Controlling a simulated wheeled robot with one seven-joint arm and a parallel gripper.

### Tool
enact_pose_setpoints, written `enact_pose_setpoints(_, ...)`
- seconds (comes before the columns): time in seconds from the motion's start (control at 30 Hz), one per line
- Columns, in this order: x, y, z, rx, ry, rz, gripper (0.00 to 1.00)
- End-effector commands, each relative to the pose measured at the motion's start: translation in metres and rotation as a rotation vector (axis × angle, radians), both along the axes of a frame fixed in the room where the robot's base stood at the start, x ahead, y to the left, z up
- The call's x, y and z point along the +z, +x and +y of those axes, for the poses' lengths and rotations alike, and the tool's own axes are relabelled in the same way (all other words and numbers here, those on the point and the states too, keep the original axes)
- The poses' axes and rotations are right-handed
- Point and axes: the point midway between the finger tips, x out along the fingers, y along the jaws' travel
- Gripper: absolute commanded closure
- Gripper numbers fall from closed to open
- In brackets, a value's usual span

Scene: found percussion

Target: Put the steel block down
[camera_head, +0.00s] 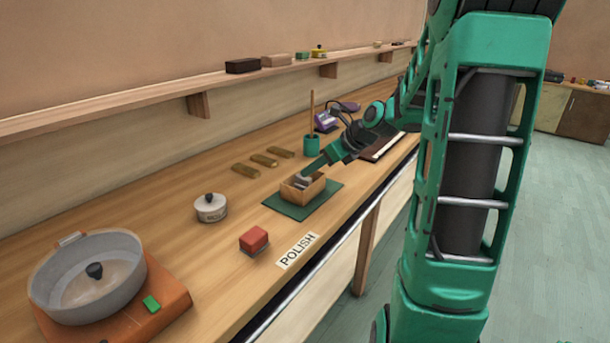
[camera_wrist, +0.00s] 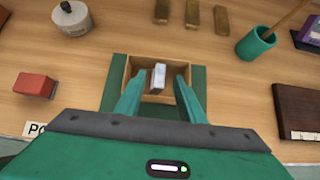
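The steel block (camera_wrist: 158,77) is a small pale grey block inside the open wooden box (camera_wrist: 138,62). In the head view it shows as a grey shape (camera_head: 302,182) in the box (camera_head: 296,195), partly hidden by the box wall and my gripper. The box stands on a green mat (camera_head: 328,196). My gripper (camera_wrist: 160,76) is over the box, its fingers apart on either side of the block. A gap shows between the block and each finger, so the gripper is open. I cannot tell how far the fingertips reach into the box.
A red block (camera_head: 253,239) and a "POLISH" label (camera_head: 297,250) lie near the bench's front edge. A white lidded pot (camera_head: 210,207) stands left of the box. Several brass bars (camera_head: 264,160) and a green cup with a stick (camera_head: 311,145) lie behind it.

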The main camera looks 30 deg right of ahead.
Motion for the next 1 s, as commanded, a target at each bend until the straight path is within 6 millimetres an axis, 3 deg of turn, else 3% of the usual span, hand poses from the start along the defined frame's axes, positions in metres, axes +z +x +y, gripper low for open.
enact_pose_setpoints(0.2, 0.032, -0.030, -0.012, -0.002, -0.003, -0.002, 0.65)
enact_pose_setpoints(0.5, 0.054, -0.051, -0.018, 0.002, -0.004, 0.000, 0.65)
enact_pose_setpoints(0.73, 0.045, -0.071, -0.005, 0.164, -0.178, 0.030, 0.65)
enact_pose_setpoints(1.0, 0.019, -0.131, 0.021, 0.638, -0.566, 0.117, 0.65)
